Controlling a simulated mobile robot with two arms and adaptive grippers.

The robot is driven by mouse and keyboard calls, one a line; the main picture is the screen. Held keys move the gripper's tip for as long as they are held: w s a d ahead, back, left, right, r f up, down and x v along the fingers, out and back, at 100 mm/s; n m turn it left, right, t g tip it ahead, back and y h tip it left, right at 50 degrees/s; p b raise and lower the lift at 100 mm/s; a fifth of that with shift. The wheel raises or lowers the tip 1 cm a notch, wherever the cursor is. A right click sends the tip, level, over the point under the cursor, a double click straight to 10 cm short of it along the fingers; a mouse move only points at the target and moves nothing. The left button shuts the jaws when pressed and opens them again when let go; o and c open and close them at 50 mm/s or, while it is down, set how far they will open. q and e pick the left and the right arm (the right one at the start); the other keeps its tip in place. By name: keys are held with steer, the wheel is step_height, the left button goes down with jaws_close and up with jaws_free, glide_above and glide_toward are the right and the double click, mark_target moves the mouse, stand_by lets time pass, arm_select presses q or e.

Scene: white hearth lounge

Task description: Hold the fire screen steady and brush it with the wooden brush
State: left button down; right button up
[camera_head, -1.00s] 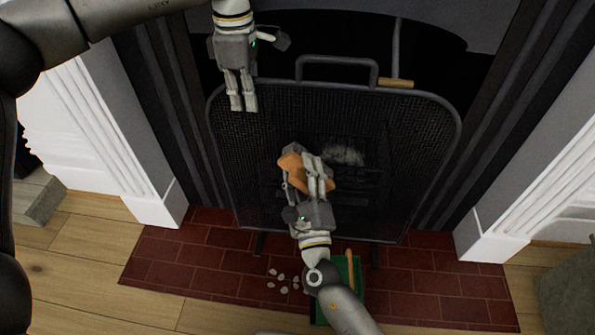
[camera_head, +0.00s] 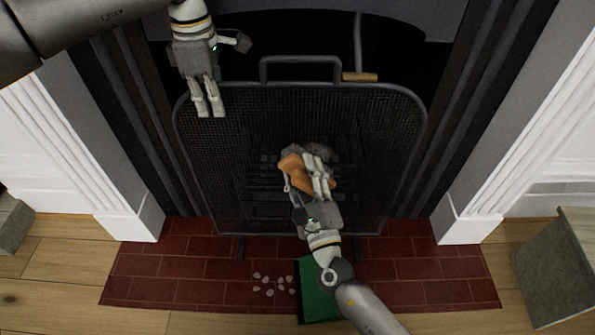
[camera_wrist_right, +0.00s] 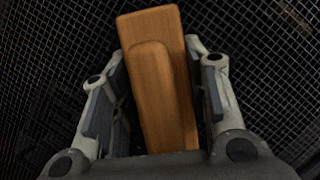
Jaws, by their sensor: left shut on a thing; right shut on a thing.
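The fire screen (camera_head: 390,150) is a dark mesh panel with a top handle, standing upright before the fireplace. My left gripper (camera_head: 208,108) is at its upper left edge, shut on the screen frame. My right gripper (camera_head: 318,180) is shut on the wooden brush (camera_head: 294,166) in front of the middle of the mesh. In the right wrist view the brush (camera_wrist_right: 160,85) sits between the two fingers with the mesh behind it. Its bristles are hidden, so I cannot tell whether they touch the mesh.
A green tray-like object (camera_head: 318,292) lies on the red brick hearth (camera_head: 430,268), partly covered by my right arm. Several pale pebble-like bits (camera_head: 268,280) lie beside it. A wooden handle end (camera_head: 360,77) shows behind the screen's top. White pillars (camera_head: 130,215) flank the fireplace.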

mark_target(287, 170)
steer(key=shift+d, duration=1.6)
steer(key=shift+w+d, duration=0.1)
steer(key=shift+d, duration=1.5)
steer(key=shift+d+r, duration=0.1)
steer(key=shift+r, duration=0.85)
steer(key=shift+a, duration=6.85)
steer(key=s, duration=0.6)
steer(key=shift+s, duration=0.15)
